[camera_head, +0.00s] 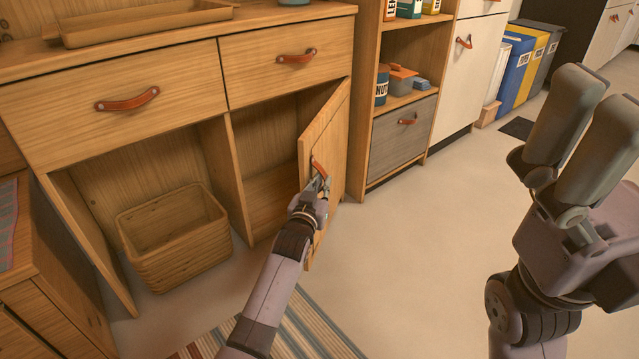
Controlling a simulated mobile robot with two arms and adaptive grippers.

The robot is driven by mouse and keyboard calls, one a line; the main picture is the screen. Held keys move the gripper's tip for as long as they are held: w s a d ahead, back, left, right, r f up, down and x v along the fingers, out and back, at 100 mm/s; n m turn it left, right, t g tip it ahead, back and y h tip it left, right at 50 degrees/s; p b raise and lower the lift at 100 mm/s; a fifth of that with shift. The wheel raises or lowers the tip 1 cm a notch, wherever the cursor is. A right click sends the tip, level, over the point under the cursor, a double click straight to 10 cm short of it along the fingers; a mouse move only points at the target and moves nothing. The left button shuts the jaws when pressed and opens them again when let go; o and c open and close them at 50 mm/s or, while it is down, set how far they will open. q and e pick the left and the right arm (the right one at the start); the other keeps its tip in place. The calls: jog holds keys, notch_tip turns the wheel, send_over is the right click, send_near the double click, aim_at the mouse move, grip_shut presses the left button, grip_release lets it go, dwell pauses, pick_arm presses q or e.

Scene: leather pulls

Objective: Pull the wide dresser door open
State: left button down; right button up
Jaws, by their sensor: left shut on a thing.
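The wooden dresser (150,120) stands at the left, with two drawers above an open lower cupboard. Its door (336,140) stands swung well out at the right of the cupboard, its face turned to the right. A brown leather pull (318,168) is on that door. My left gripper (320,183) is shut on this pull, at the door's outer face; its fingers partly hide the pull. My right gripper (585,135) is raised at the right, in front of the camera, away from the dresser. Its two fingers overlap in view, so its opening is unclear.
Another wooden panel (85,235) stands out at the cupboard's left side. A basket (175,235) sits in the cupboard. A shelf unit with a grey drawer (397,138) stands right of the door. A striped rug (310,325) lies in front; the floor between is clear.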

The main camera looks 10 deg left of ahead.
pick_arm(q)
jog(key=c, duration=1.7)
grip_release()
jog(key=s+a, duration=0.1)
jog(key=s, duration=1.1)
jog(key=shift+a, duration=0.35)
jog(key=shift+c, duration=0.3)
